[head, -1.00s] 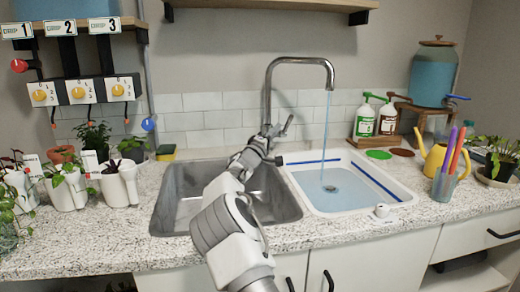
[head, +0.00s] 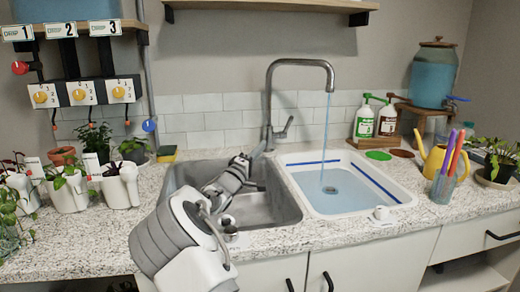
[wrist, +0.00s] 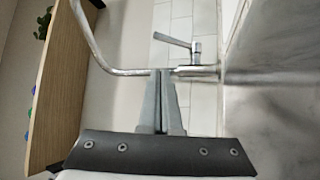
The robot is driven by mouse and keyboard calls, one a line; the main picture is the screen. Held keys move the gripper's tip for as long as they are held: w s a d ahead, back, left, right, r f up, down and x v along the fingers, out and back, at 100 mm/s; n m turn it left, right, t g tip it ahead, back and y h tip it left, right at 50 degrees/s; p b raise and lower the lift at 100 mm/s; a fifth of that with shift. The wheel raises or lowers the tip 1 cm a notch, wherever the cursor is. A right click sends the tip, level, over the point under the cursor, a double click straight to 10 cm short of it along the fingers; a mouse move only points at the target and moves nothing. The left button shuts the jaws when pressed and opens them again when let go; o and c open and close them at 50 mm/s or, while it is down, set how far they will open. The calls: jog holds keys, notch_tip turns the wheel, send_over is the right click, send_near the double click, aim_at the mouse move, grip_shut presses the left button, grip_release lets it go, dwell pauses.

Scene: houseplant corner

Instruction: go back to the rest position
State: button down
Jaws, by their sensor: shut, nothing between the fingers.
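My gripper (head: 258,151) is shut and empty. It is over the back of the left sink basin (head: 286,203), just in front of and below the lever of the metal tap (head: 268,95). In the wrist view the closed fingers (wrist: 162,75) point toward the tap's base and lever (wrist: 172,40); I cannot tell the exact gap, but nothing is held. My arm reaches in from the front, across the left basin. The tap stands behind the basins, and water runs from its spout into the right basin (head: 408,203).
Potted plants (head: 66,190) and a dispenser rack (head: 82,92) stand on the left. Soap bottles (head: 387,120), a yellow watering can (head: 434,160) and a pen cup (head: 442,187) stand on the right. A shelf (head: 270,5) hangs above. The front counter (head: 90,240) is clear.

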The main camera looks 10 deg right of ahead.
jog(key=s+d+f+m+g, duration=0.1)
jog(key=s+d+m+g, duration=0.75)
jog(key=s+d, duration=0.6)
jog(key=s+a+g+y, duration=0.1)
jog(key=s+y, duration=0.1)
jog(key=s, duration=0.4)
jog(key=s+a+f+g+y, duration=0.1)
jog(key=s+y, duration=0.2)
jog(key=s, duration=0.3)
jog(key=s+a+f+g+y, duration=0.1)
jog(key=s+g+y, duration=0.1)
jog(key=s, duration=0.5)
jog(key=shift+a+f+y, duration=0.25)
jog(key=shift+a+y, duration=0.1)
jog(key=shift+y, duration=0.35)
jog(key=s+a+n+t+y, duration=0.2)
jog(key=s+a+y, duration=0.4)
jog(key=s+a, duration=0.85)
notch_tip(320, 180, up, 24)
jog(key=s+d+p, duration=0.1)
jog(key=s+p, duration=0.1)
jog(key=p, duration=2.2)
